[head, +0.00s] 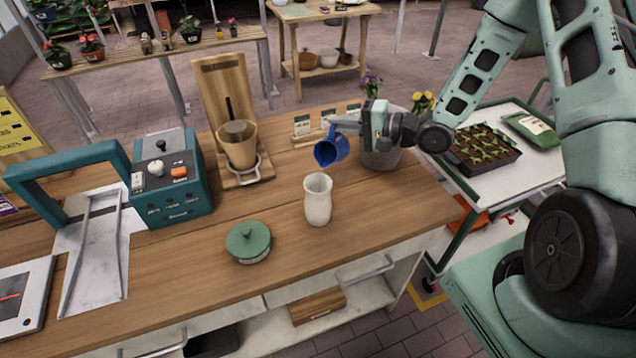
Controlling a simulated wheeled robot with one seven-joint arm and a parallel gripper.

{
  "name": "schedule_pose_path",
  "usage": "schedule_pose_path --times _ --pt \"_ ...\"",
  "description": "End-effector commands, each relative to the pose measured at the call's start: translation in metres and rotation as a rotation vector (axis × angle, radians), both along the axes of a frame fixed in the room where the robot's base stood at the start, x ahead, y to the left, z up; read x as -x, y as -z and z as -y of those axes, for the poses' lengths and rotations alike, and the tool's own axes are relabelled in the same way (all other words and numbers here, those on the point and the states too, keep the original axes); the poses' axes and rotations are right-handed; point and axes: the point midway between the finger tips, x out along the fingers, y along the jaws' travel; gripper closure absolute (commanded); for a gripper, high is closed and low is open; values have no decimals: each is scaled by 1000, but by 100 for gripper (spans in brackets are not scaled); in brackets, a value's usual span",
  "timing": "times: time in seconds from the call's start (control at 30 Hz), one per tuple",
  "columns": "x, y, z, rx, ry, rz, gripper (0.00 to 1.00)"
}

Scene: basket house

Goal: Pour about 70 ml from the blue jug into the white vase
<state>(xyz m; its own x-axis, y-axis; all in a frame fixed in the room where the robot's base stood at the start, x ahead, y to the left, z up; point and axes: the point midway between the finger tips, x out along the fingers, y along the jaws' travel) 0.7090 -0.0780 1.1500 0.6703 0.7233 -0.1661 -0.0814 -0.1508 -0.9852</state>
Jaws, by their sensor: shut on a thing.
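The blue jug (331,149) is held in the air above the wooden counter, tilted with its mouth towards the lower left. My gripper (346,127) is shut on the jug, reaching in from the right. The white vase (318,202) stands upright on the counter, open at the top. The jug is above and slightly right of the vase in the picture, apart from it. No stream of liquid shows between them. The contents of jug and vase cannot be made out.
A green-lidded pot (249,241) stands left of the vase. A grey pot (381,157) is behind my gripper, with flowers nearby. A wooden stand with a tan cup (239,146) and a teal machine (172,178) are further left. The counter's front right is clear.

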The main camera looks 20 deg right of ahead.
Motion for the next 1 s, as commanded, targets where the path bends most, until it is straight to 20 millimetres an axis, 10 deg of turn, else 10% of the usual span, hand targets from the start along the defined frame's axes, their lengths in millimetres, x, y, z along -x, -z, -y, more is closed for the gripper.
schedule_pose_path --times 1.0 --pt "6 -7 -7 72 -1 70 100"
